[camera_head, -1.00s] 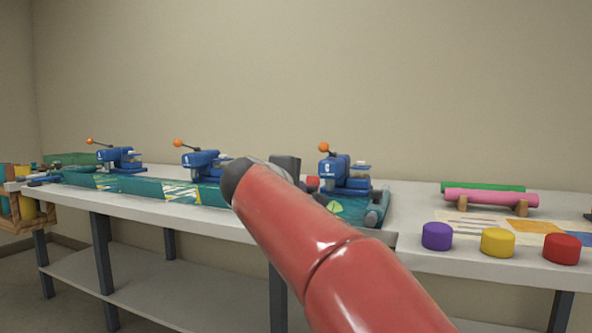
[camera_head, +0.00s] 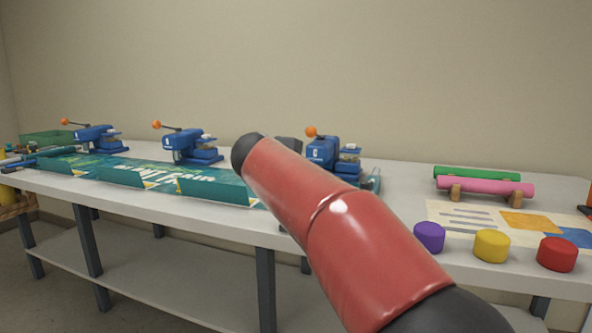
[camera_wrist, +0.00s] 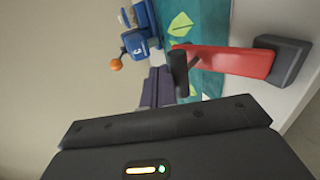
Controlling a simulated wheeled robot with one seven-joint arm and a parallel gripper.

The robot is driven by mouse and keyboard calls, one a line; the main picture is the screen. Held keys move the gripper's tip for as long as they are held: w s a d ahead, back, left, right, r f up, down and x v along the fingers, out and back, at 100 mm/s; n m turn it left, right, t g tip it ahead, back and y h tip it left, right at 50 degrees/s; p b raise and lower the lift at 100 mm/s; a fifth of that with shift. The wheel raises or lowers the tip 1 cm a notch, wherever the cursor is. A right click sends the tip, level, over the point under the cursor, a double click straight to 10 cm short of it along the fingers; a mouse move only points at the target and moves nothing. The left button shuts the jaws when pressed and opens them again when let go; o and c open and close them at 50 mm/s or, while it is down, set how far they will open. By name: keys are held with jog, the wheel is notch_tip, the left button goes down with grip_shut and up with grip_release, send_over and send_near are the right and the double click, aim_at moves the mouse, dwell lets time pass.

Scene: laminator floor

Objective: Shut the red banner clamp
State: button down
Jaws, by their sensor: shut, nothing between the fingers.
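The red banner clamp (camera_wrist: 225,61) shows in the wrist view as a flat red bar running left from a dark grey block (camera_wrist: 280,60). A black peg-like handle (camera_wrist: 178,73) stands at the bar's left end. The bar lies across the view over the teal banner (camera_wrist: 205,84); I cannot tell how far it is raised. My gripper (camera_wrist: 157,80) is shut and empty, its fingers just left of the handle; I cannot tell if they touch. In the head view, my red arm hides the clamp and most of my gripper.
Blue presses with orange-knobbed levers (camera_head: 322,150) stand along the bench behind the teal banner (camera_head: 150,172). Purple (camera_head: 429,237), yellow (camera_head: 491,246) and red (camera_head: 557,254) round pieces sit at the right. Pink (camera_head: 485,186) and green rolls lie behind them.

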jog(key=shift+x, duration=1.05)
jog(key=shift+f, duration=0.2)
jog(key=shift+r, duration=0.1)
dwell(0.6)
